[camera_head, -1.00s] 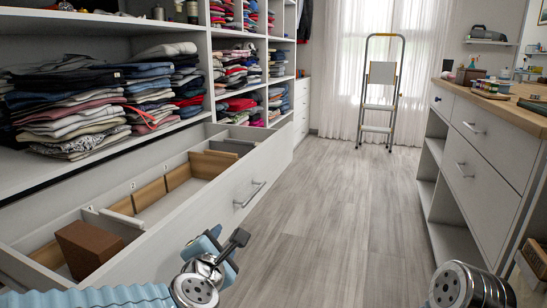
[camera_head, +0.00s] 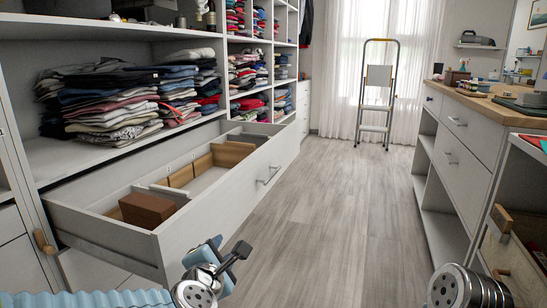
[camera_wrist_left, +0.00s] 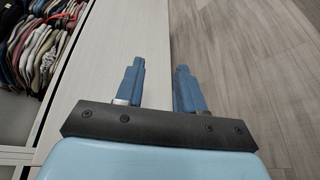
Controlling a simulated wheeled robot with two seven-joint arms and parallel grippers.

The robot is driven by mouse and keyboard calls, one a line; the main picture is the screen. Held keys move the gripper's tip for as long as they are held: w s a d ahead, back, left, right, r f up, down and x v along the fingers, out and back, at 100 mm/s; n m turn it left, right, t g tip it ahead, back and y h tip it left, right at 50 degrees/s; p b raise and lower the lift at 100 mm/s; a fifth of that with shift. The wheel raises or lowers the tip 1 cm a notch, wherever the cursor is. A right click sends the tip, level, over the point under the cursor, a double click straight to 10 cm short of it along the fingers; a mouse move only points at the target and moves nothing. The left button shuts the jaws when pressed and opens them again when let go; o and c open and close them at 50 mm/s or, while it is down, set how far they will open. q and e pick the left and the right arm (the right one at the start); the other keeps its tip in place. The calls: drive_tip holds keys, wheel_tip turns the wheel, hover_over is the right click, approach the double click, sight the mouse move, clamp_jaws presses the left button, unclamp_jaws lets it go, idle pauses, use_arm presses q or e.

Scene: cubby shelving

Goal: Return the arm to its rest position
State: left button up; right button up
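My left arm comes in at the bottom left of the head view, its blue ribbed sleeve (camera_head: 90,299) ending in a metal joint. My left gripper (camera_head: 225,258) shows past the joint, in front of the open drawer (camera_head: 215,196). In the left wrist view the two blue fingers of the left gripper (camera_wrist_left: 160,72) stand apart with nothing between them. The white drawer front lies behind the left finger and the floor behind the right one. At the bottom right of the head view is a metal joint of my right arm; my right gripper is not in view.
The drawer, with a brown box (camera_head: 147,208) and dividers inside, juts from the shelving. Folded clothes (camera_head: 110,105) fill the shelves. A wood-topped cabinet (camera_head: 470,150) stands at right, a stepladder (camera_head: 376,95) at the back. The floor (camera_head: 330,220) between is clear.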

use_arm(q)
wheel_tip(320, 180, down, 21)
drive_tip(key=s+m+g+h+p, duration=0.2)
drive_tip(key=m+g+p, duration=0.45)
drive_tip(key=m, duration=0.55)
drive_tip(key=s+f+m+g+h+p, duration=0.1)
drive_tip(key=s+f+m+g+p, duration=0.3)
drive_tip(key=s+f+m+g, duration=0.3)
drive_tip(key=s+f+m, duration=0.3)
drive_tip(key=s+f, duration=0.4)
drive_tip(key=s, duration=0.3)
drive_tip(key=shift+s+a+f, duration=0.15)
drive_tip(key=shift+s+a, duration=0.15)
drive_tip(key=shift+a, duration=0.05)
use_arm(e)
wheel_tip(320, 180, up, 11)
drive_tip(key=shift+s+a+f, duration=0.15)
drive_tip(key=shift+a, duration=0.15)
use_arm(q)
drive_tip(key=shift+w+g, duration=0.1)
drive_tip(key=shift+g, duration=0.15)
